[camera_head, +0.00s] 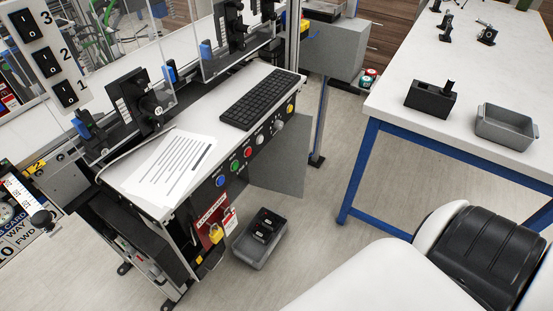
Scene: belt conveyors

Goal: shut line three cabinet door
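A dark grey flat panel (278,166) hangs below the right end of the control console (150,205) and stands out at an angle from it, like an open cabinet door. No line number can be read on this panel. A yellow label with a 3 (304,25) is at the top centre, beside a grey box (333,50). I cannot tell which of these belongs to the line three cabinet. White and black parts at the lower right are mine. Neither of my grippers is in view.
A grey bin (256,251) with black items stands on the floor below the console. A white table (390,95) with blue legs is at the right, holding a grey tray (507,125). A keyboard (263,97) and paper lie on the console. Floor between console and table is clear.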

